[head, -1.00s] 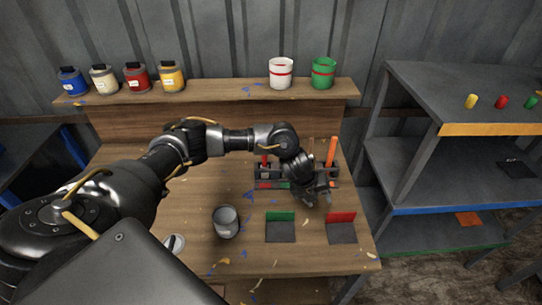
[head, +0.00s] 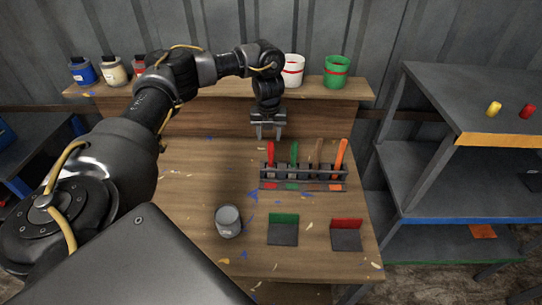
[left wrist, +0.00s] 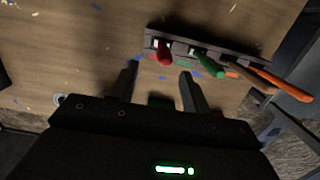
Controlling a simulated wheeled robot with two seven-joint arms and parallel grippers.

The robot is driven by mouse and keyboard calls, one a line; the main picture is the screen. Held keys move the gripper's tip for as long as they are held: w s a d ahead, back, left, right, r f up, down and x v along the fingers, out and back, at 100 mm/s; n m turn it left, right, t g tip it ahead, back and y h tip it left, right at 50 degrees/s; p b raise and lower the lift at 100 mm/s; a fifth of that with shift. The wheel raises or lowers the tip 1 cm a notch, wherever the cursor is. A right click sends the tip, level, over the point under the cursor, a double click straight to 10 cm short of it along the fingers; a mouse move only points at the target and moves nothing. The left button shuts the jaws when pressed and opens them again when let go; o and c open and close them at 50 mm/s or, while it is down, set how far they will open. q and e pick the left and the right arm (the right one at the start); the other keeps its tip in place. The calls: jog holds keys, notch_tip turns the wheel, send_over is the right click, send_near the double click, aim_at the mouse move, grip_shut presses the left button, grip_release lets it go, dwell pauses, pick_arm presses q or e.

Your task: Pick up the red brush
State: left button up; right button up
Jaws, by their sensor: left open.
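The red brush (head: 271,153) stands handle up in the left slot of a dark brush rack (head: 305,185) on the workbench. In the left wrist view the red brush (left wrist: 165,56) shows just beyond the fingertips, a little right of the middle between them. My left gripper (head: 268,134) points down with its fingers apart and empty. In the head view it is just above and behind the red handle. The left wrist view shows its two open fingers (left wrist: 158,72). The brush's lower end is partly hidden by the rack. My right gripper is not in view.
Green (head: 294,152), brown (head: 317,151) and orange (head: 341,156) handles stand beside the red one. A grey can (head: 228,222), a green-backed holder (head: 283,230) and a red-backed holder (head: 346,235) are in front. A shelf (head: 350,97) with paint cans runs behind.

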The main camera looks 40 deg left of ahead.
aim_at(271, 141)
pick_arm(q)
jog(key=shift+w+a+f, duration=0.1)
jog(key=shift+f, duration=0.65)
jog(key=shift+f+p, duration=0.35)
jog(key=shift+f, duration=0.1)
jog(key=f, duration=0.1)
jog(key=w+f+p, duration=0.1)
jog(key=f, duration=0.1)
jog(key=shift+f+p, duration=0.25)
jog(key=shift+p, duration=0.05)
jog(key=shift+f, duration=0.35)
jog(key=shift+c, duration=0.5)
grip_shut()
